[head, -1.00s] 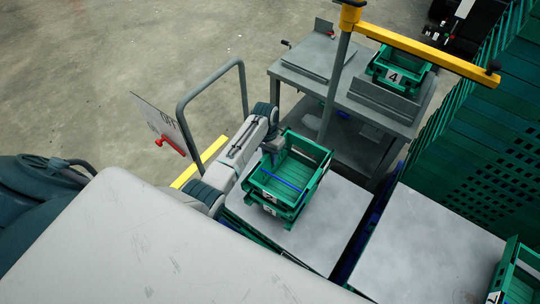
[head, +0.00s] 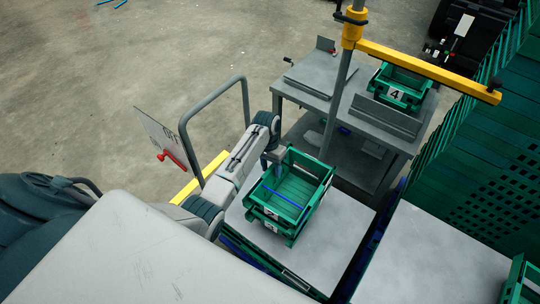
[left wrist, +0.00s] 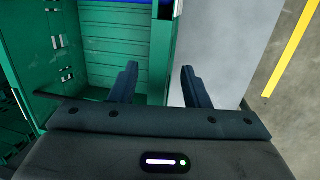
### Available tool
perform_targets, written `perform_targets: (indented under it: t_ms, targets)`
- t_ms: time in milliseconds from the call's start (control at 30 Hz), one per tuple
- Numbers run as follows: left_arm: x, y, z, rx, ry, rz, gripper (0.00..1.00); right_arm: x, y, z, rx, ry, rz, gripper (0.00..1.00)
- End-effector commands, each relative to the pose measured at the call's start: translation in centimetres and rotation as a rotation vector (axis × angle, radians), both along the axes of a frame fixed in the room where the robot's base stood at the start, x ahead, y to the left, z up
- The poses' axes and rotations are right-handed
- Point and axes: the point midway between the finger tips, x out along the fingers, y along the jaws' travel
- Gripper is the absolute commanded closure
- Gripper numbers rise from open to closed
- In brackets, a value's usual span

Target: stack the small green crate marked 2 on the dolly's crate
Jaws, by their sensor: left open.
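Two small green crates stand stacked in the head view. The upper crate (head: 312,166) is open, looks empty and has a blue bar across it. The lower crate (head: 292,236) sits squarely beneath it; both front labels seem to read 2, but are small. They stand on a grey-topped stack (head: 335,240) with green and blue crate edges below. My left gripper (head: 277,163) is at the upper crate's left side. In the left wrist view my left gripper (left wrist: 160,80) is open, its fingers either side of the green crate wall (left wrist: 158,60). Contact is unclear. My right gripper is out of view.
A grey table (head: 318,70) behind carries a green crate marked 4 (head: 405,78). A pole with a yellow arm (head: 430,70) rises beside the stack. A second grey top (head: 430,250) and another green crate (head: 520,285) are at right. A grey rail (head: 212,100) stands left.

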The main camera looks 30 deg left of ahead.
Motion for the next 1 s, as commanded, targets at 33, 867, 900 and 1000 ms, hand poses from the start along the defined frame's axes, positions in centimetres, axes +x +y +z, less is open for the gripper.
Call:
perform_targets:
  t_ms: [33, 867, 900, 1000]
  targets:
    - [0.3, 0.2, 1.0, 0.001, -0.006, 0.001, 0.58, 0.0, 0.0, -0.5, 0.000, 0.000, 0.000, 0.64]
    - [1.2, 1.4, 9.1, 0.000, 0.000, 0.000, 0.58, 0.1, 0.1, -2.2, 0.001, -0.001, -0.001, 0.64]
    - [1.2, 1.4, 9.1, 0.000, 0.000, 0.000, 0.58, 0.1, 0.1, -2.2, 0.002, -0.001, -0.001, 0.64]
    - [1.2, 1.4, 9.0, 0.000, 0.000, 0.000, 0.58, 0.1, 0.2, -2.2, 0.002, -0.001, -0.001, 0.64]
